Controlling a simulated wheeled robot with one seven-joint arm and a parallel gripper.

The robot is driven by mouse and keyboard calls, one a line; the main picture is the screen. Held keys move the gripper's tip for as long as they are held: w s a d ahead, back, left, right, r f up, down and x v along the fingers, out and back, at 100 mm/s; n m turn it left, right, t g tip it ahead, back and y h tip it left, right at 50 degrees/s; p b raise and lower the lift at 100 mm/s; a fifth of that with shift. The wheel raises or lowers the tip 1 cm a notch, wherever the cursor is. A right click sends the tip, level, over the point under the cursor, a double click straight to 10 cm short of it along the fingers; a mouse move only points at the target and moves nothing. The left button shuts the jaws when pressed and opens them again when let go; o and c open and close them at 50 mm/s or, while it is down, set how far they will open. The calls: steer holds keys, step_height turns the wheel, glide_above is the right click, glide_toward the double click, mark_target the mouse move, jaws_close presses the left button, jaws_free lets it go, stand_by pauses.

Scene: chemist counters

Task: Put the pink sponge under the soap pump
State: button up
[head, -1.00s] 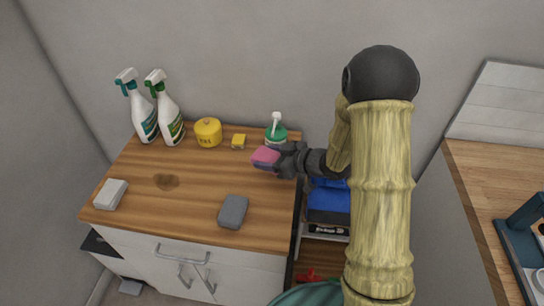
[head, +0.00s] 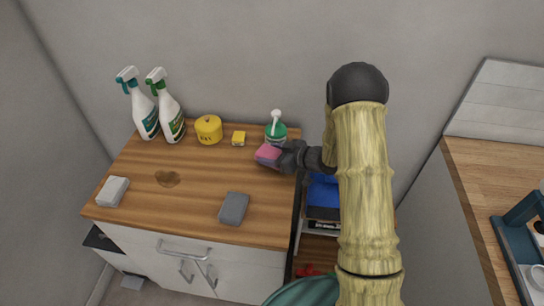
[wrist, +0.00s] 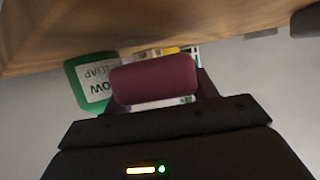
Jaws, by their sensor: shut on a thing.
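The pink sponge (head: 267,152) is held in my gripper (head: 279,157) near the back right of the wooden counter. In the wrist view the sponge (wrist: 153,79) sits between the jaws and looks dark pink. The soap pump (head: 276,130), a green bottle with a white pump head, stands just behind the sponge at the back right. It also shows in the wrist view as a green bottle (wrist: 80,72) with a white label, partly hidden by the sponge. Whether sponge and bottle touch, I cannot tell.
A yellow sponge (head: 239,138), a yellow tin (head: 208,129) and two spray bottles (head: 146,112) (head: 169,115) stand along the back. A grey sponge (head: 233,208) and a white sponge (head: 112,191) lie nearer the front. A brown stain (head: 167,179) marks the counter; its middle is clear.

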steer(key=shift+w+f, duration=0.2)
steer(key=shift+f, duration=0.75)
steer(key=shift+f, duration=0.1)
steer(key=o, duration=0.7)
steer(key=shift+c, duration=0.2)
steer(key=shift+d+r, duration=0.1)
steer(key=shift+r, duration=0.1)
steer(key=v, duration=1.2)
steer(key=shift+b, duration=0.3)
steer(key=shift+w, duration=0.1)
